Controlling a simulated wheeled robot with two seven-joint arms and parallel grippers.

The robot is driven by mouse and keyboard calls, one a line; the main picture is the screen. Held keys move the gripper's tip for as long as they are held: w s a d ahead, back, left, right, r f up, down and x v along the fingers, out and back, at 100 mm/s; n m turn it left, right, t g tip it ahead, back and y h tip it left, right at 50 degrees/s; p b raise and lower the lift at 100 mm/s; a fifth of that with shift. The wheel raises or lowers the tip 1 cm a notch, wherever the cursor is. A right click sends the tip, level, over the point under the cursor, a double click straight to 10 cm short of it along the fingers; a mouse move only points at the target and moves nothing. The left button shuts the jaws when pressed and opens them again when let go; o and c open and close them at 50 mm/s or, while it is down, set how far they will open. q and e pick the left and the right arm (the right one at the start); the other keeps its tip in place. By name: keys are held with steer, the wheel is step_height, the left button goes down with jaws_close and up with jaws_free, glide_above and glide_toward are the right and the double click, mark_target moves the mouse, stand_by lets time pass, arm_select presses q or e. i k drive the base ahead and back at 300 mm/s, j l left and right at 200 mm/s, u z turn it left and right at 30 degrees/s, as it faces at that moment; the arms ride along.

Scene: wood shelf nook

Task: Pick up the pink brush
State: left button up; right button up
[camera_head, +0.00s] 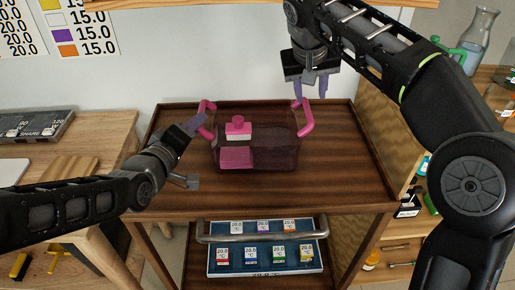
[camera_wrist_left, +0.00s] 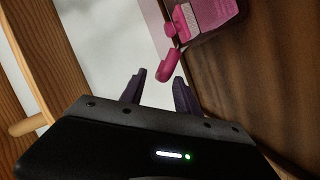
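The pink brush (camera_head: 238,128) has a pink knob on top and a pale lower part. It sits inside a see-through dark basket (camera_head: 275,158) with two pink handles; it also shows in the left wrist view (camera_wrist_left: 186,18). My left gripper (camera_head: 196,152) is open and empty at the basket's left side. In the left wrist view, the left handle (camera_wrist_left: 168,65) is just beyond the gap between its fingertips (camera_wrist_left: 158,78). My right gripper (camera_head: 310,92) points down, open and empty, above the right handle (camera_head: 307,118). I cannot tell whether it touches that handle.
The basket stands on a dark wooden tray-topped cart (camera_head: 345,170). A lower shelf holds a blue rack (camera_head: 265,265) of small labelled boxes. A wooden table (camera_head: 75,150) is at left, and a shelf with a glass jug (camera_head: 479,42) at right. The cart top's front is clear.

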mark_target(239, 130)
steer(key=k+j, duration=0.25)
steer(key=k, duration=0.2)
steer(key=k+j, duration=0.25)
steer(key=k, duration=0.25)
